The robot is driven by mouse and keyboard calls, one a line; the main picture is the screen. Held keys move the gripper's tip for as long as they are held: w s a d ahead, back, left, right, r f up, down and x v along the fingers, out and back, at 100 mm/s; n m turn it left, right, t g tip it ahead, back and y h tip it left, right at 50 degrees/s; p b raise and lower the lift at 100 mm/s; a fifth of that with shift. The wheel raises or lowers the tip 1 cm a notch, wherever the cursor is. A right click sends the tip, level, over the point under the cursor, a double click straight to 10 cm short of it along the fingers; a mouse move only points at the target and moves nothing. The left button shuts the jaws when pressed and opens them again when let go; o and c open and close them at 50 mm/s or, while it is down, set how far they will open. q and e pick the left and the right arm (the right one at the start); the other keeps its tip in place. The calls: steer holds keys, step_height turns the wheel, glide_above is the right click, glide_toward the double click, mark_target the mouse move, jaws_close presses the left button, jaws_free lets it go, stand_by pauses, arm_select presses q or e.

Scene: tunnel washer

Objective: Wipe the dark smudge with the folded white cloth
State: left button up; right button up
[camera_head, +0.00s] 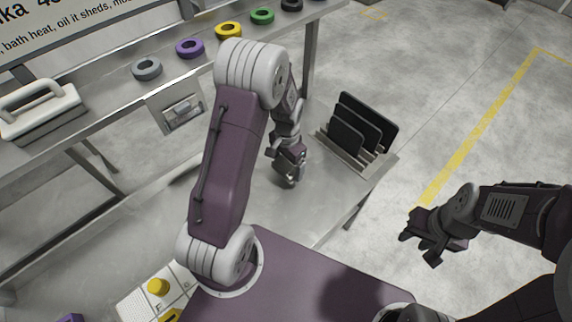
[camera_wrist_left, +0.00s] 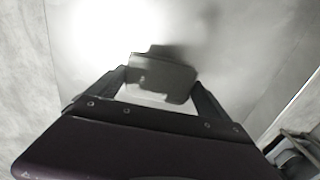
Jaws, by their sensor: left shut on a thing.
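My left gripper (camera_head: 290,172) is low over the metal table (camera_head: 325,212), left of the black upright plates. In the left wrist view its fingers (camera_wrist_left: 160,88) are shut on the folded cloth (camera_wrist_left: 162,74), which looks grey in shadow. I cannot tell whether the cloth touches the tabletop. A soft dark patch lies on the bright surface just beyond the cloth in the left wrist view; I cannot tell smudge from shadow. No smudge is clear in the head view. My right gripper (camera_head: 418,250) is open and empty over the floor at the right.
A rack of black plates (camera_head: 362,130) stands at the table's right end. A shelf at the back carries grey (camera_head: 147,69), purple (camera_head: 190,48), yellow (camera_head: 229,31) and green (camera_head: 262,16) rings. A white-handled box (camera_head: 40,112) is at the left. A yellow button (camera_head: 158,287) sits lower left.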

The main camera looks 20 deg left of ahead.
arm_select(q)
step_height(320, 180, up, 2)
steer(key=shift+p, duration=0.65)
steer(key=shift+r, duration=0.35)
steer(key=shift+f, duration=0.1)
steer(key=shift+s, duration=0.1)
